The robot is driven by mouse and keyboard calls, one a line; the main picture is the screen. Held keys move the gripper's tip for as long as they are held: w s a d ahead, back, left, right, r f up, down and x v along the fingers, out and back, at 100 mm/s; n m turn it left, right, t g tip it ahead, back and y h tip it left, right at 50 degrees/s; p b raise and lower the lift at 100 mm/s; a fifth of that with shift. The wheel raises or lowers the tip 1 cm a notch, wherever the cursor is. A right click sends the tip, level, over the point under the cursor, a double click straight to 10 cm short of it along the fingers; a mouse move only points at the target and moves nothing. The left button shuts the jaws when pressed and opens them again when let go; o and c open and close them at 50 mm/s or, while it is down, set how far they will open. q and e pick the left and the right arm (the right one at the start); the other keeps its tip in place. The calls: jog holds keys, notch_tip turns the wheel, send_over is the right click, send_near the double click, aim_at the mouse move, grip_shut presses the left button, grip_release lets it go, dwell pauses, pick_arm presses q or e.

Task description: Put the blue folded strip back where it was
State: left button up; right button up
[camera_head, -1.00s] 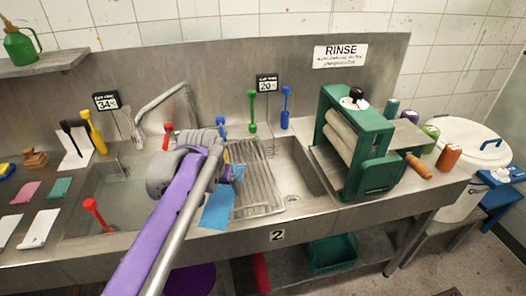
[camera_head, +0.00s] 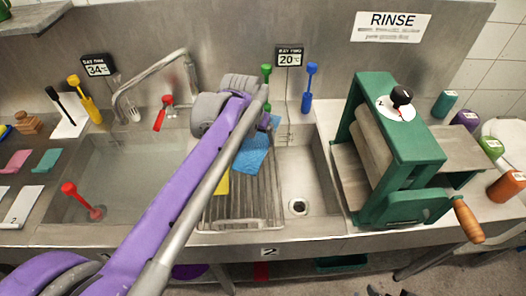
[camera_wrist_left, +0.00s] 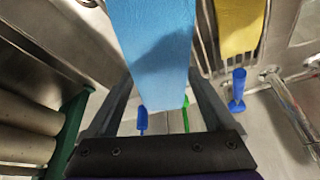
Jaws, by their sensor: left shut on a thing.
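The blue folded strip (camera_head: 252,154) hangs from my left gripper (camera_head: 268,122), above the back part of the wire drain rack (camera_head: 262,205). In the left wrist view, the blue strip (camera_wrist_left: 152,45) lies between the two dark fingers of my left gripper (camera_wrist_left: 160,98), which is shut on it. A yellow strip (camera_head: 222,182) shows at the rack, partly behind my purple arm. It is also in the left wrist view (camera_wrist_left: 240,25), beside the blue strip and apart from it. My right gripper is not in view.
A green wringer (camera_head: 400,150) with a wooden handle stands right of the rack and drain basin (camera_head: 312,185). Green (camera_head: 266,75) and blue (camera_head: 309,88) handled tools stand behind the rack. A water-filled sink (camera_head: 130,165) lies left.

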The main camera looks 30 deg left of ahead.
aim_at(256, 143)
pick_arm(q)
jog(key=f, duration=0.4)
jog(key=shift+s, duration=0.25)
jog(key=shift+w+f+b, duration=0.1)
jog(key=shift+f+b, duration=0.2)
jog(key=shift+f, duration=1.8)
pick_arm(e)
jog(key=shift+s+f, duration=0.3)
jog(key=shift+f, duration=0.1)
pick_arm(q)
jog(key=o, duration=1.2)
jog(key=shift+f, duration=0.15)
jog(key=shift+r, duration=0.4)
jog(key=p+v, duration=0.1)
jog(key=v, duration=1)
jog(key=shift+r, duration=0.25)
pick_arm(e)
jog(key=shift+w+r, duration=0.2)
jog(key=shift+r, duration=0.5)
